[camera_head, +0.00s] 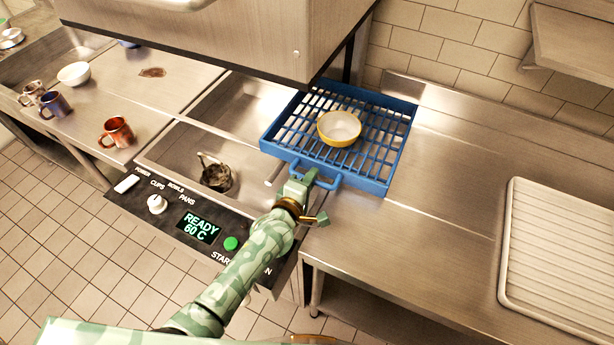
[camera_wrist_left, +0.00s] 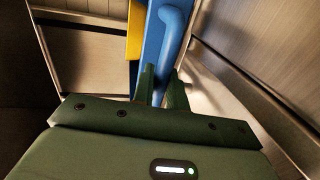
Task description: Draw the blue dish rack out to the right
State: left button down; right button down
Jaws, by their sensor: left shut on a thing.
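The blue dish rack (camera_head: 375,183) lies partly under the raised steel hood and partly out on the right counter. A yellow bowl (camera_head: 339,128), white inside, sits upright in it. My left gripper (camera_head: 304,177) is at the rack's front edge, shut on the rack's blue handle (camera_head: 326,184). In the left wrist view the fingertips (camera_wrist_left: 162,82) meet at the blue handle (camera_wrist_left: 172,30), with a strip of yellow beside it. My right gripper is in neither view.
A steel hood (camera_head: 215,35) overhangs the rack's left part. A ribbed white tray (camera_head: 560,255) lies at the far right. The counter (camera_head: 445,200) between rack and tray is clear. Several mugs stand at left.

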pick_arm(q)
jog(key=shift+f, duration=0.1)
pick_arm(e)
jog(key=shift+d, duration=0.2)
pick_arm(q)
jog(key=c, duration=1.5)
grip_release()
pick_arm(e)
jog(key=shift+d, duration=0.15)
